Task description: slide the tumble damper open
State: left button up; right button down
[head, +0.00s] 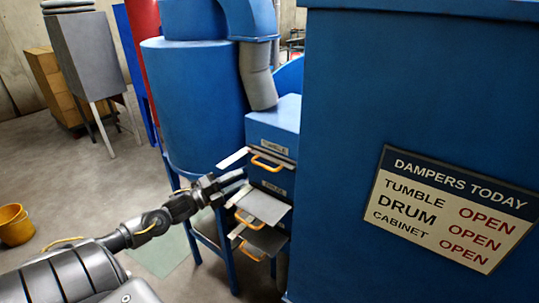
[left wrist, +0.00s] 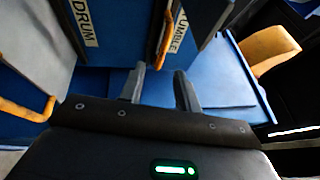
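The tumble damper (head: 233,158) is the top slide in a blue housing, with an orange handle (head: 268,163) and a TUMBLE label above it. Its plate shows less than the drum plate (head: 263,206) below. In the left wrist view the tumble handle (left wrist: 161,42) lies ahead of my fingers, roughly in line with the gap between them, beside the TUMBLE label (left wrist: 178,31). My left gripper (head: 240,180) is open, just left of and below that handle; it also shows in the left wrist view (left wrist: 160,84). I cannot tell whether a finger touches the handle. My right gripper is out of view.
The cabinet slide (head: 265,240) sits lowest, below the drum slide. A sign (head: 445,208) on the large blue cabinet at right reads OPEN for tumble, drum and cabinet. A blue drum (head: 195,105) stands behind my arm. A yellow bucket (head: 14,225) is on the floor at left.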

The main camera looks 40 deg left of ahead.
aim_at(262, 165)
pick_arm(q)
jog(key=p+x, duration=0.1)
jog(key=x, duration=0.2)
jog(key=p+x, duration=0.1)
jog(key=x, duration=0.2)
jog(key=r+p+x, duration=0.1)
jog(key=x, duration=0.1)
jog(key=shift+w+d+p, duration=0.1)
jog(key=shift+w+p, duration=0.2)
jog(key=shift+p, duration=0.05)
jog(key=shift+w+d+f, duration=0.1)
jog(key=shift+w+d, duration=0.15)
jog(key=shift+w, duration=0.3)
grip_shut()
